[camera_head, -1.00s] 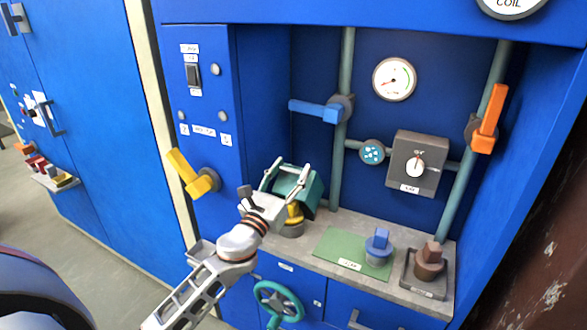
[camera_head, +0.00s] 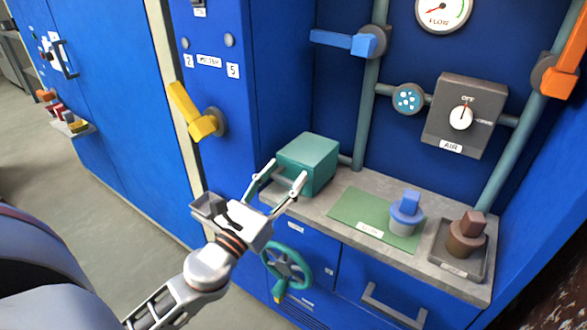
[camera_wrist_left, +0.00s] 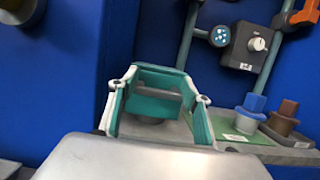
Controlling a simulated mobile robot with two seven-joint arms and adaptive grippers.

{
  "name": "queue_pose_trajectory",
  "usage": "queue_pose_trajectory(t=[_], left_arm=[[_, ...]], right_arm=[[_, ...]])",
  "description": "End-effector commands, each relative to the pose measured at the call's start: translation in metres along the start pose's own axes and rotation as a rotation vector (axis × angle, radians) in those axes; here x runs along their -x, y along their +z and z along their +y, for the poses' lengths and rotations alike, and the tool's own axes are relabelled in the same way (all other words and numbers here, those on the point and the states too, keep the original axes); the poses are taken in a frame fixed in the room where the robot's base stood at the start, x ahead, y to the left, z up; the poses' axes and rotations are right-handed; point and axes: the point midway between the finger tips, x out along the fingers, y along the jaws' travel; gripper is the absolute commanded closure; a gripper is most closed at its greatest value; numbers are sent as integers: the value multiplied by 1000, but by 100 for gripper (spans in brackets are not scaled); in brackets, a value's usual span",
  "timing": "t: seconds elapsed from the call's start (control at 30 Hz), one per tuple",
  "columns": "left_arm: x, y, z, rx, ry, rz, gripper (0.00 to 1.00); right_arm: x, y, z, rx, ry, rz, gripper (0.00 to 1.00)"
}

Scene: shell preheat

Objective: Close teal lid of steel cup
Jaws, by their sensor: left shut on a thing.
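The teal lid (camera_head: 311,158) is a box-like cover and sits level at the left end of the grey counter. The steel cup is hidden by the lid in the head view. My left gripper (camera_head: 287,173) reaches in from the front left, its two fingers shut on the near part of the lid. In the left wrist view the lid (camera_wrist_left: 158,77) shows between the fingers, with a grey shape under it that I cannot make out clearly. My right gripper is not in view.
A green mat (camera_head: 350,213) with a blue-topped piece (camera_head: 406,212) lies right of the lid. A brown piece (camera_head: 466,236) stands in a tray farther right. A yellow lever (camera_head: 192,112) sticks out at left, and a teal handwheel (camera_head: 287,265) is below the counter.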

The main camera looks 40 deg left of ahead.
Motion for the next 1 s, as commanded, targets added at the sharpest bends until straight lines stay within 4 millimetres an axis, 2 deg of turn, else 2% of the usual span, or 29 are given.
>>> queue_pose_trajectory(t=[0.03, 0.1, 0.3, 0.77, 0.8, 0.87, 1.0], left_arm=[[6, -20, 0, 1, 0, 24, 90], [7, -23, 0, 2, -1, 23, 91], [9, -29, -1, 2, -3, 23, 91], [9, -30, -3, 8, -5, 22, 90], [9, -30, -3, 8, -5, 22, 47], [9, -29, -2, 7, -4, 21, 35], [7, -24, -1, 4, -3, 12, 35]], right_arm=[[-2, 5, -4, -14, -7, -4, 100], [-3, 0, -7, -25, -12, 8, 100], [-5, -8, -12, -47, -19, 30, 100], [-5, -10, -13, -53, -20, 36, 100], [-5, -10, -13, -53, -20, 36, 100], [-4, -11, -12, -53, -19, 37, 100], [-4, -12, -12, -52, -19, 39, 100]])
